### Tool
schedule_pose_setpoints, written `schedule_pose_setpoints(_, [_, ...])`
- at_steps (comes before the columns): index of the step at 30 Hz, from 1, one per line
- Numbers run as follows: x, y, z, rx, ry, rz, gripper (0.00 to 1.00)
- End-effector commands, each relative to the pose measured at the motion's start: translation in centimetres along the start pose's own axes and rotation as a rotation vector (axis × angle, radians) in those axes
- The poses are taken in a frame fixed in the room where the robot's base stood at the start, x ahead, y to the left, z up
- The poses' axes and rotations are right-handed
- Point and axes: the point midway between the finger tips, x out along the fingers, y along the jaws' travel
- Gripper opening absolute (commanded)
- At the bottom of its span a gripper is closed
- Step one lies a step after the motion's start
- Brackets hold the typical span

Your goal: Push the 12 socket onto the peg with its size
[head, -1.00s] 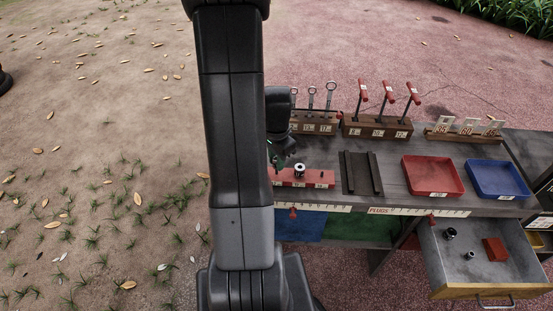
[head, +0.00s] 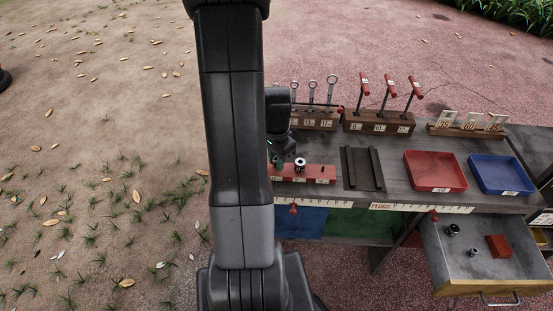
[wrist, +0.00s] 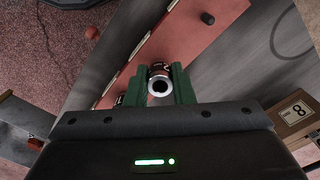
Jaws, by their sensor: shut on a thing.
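The red peg block (head: 316,171) stands at the front left of the cart top, with white size labels along its front edge. In the wrist view the block (wrist: 180,40) runs diagonally, and a dark peg (wrist: 208,18) stands bare near its upper end. My gripper (wrist: 160,88) has green fingers shut on a small silver socket (wrist: 160,86), over the block. Whether that socket is around a peg is hidden. I cannot read the sizes.
A wrench rack (head: 314,121) and a red-handled tool rack (head: 378,124) stand behind. A dark grooved holder (head: 361,168), a red tray (head: 435,171) and a blue tray (head: 499,175) lie to the right. The open drawer (head: 485,262) holds small dark parts and a red block.

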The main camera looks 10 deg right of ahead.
Motion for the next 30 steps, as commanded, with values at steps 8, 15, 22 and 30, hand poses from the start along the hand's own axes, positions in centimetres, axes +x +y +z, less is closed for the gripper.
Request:
schedule_pose_setpoints(8, [0.6,0.0,0.0,0.0,0.0,0.0,0.28])
schedule_pose_setpoints(15, [0.6,0.0,0.0,0.0,0.0,0.0,0.47])
schedule_pose_setpoints(22, [0.1,0.0,0.0,0.0,0.001,-0.002,0.47])
schedule_pose_setpoints(30, [-4.5,-0.1,-0.1,0.0,0.005,-0.006,0.47])
